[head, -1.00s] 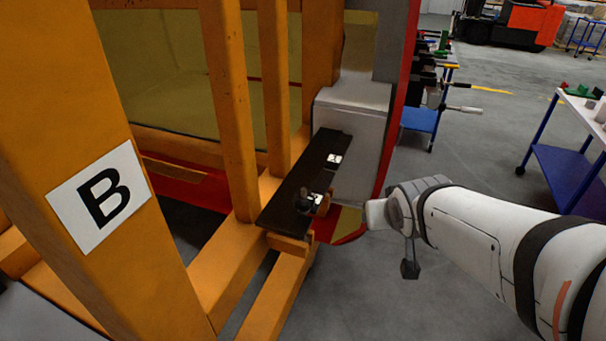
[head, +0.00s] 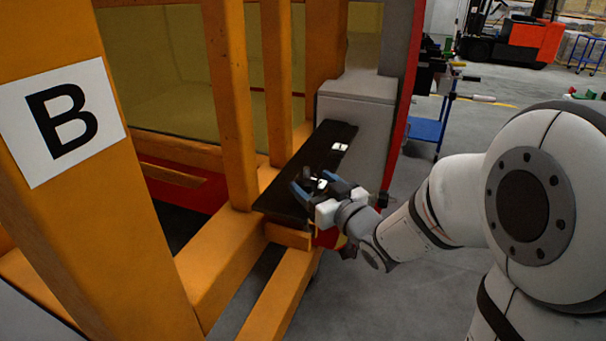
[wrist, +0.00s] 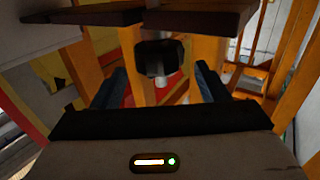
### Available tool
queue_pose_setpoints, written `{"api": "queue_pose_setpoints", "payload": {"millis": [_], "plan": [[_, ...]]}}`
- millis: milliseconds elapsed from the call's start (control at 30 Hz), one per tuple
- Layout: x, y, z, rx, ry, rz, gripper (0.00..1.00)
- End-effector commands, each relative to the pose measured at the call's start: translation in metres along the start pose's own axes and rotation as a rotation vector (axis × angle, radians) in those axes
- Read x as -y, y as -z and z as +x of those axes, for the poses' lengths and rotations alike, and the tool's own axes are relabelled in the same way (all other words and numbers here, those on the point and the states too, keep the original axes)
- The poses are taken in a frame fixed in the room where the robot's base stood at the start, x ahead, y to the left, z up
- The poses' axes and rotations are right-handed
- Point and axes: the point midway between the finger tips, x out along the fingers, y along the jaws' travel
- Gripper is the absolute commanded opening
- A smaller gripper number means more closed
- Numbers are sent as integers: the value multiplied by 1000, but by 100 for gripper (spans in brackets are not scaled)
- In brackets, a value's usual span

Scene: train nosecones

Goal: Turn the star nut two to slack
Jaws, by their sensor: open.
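A dark knob-like nut (wrist: 160,60) on a pale metal stem shows in the wrist view, between and beyond my fingertips; its star shape is not clear, and no number is readable on it. In the head view my gripper (head: 319,187) is at the near end of a dark plank (head: 272,204), beside a small white plate, and largely hides the nut. In the wrist view my gripper (wrist: 160,84) is open, one blue finger on each side of the nut, with gaps visible and no clear contact.
The plank rests across an orange frame (head: 232,110) bearing a white sign B (head: 62,120). A second white plate (head: 340,146) lies farther along the plank. A grey box (head: 358,108) stands behind it.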

Motion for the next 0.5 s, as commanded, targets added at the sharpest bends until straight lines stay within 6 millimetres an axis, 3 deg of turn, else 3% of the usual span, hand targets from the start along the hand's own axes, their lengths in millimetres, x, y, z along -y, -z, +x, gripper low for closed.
{"api": "queue_pose_setpoints", "payload": {"millis": [233,500], "plan": [[0,0,40,2,0,0,68],[-1,0,56,1,-3,0,68]]}}
